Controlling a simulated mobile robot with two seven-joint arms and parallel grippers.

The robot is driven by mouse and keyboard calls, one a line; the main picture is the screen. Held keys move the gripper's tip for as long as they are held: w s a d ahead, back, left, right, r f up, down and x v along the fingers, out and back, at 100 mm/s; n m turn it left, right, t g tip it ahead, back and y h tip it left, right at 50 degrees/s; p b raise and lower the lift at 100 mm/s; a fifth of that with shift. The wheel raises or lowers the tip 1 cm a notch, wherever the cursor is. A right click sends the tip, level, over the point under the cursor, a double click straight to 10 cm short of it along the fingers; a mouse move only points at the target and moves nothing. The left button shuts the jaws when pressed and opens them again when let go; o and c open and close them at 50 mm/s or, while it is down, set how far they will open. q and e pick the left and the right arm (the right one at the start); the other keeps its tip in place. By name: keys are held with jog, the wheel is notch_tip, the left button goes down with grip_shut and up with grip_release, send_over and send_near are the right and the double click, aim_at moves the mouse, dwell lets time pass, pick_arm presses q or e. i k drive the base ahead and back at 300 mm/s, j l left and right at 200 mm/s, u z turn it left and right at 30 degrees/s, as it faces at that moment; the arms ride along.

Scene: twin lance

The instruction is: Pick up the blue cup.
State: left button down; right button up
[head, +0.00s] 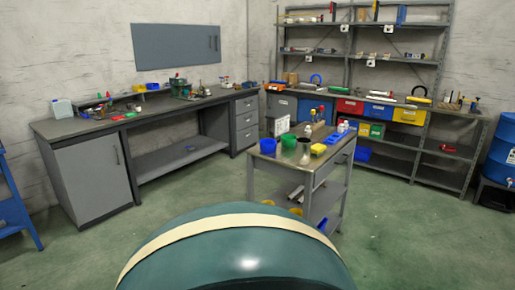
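A small blue cup (267,146) stands upright near the left front edge of the top of a grey metal cart (290,165). A green cup (288,141) stands just behind it to the right. A dark grey container (304,145) is further right. Neither of my grippers shows in the head view. Nothing hides the blue cup.
A yellow block (318,149) and several small bottles share the cart top. A long workbench (75,127) runs along the left wall. Shelves with coloured bins (379,112) stand behind the cart. A blue barrel (501,150) is at the right. Green floor (400,230) is open right of the cart.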

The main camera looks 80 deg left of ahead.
aim_at(267, 146)
jog(key=u, duration=2.55)
jog(key=i+l, duration=0.15)
jog(key=i, duration=0.2)
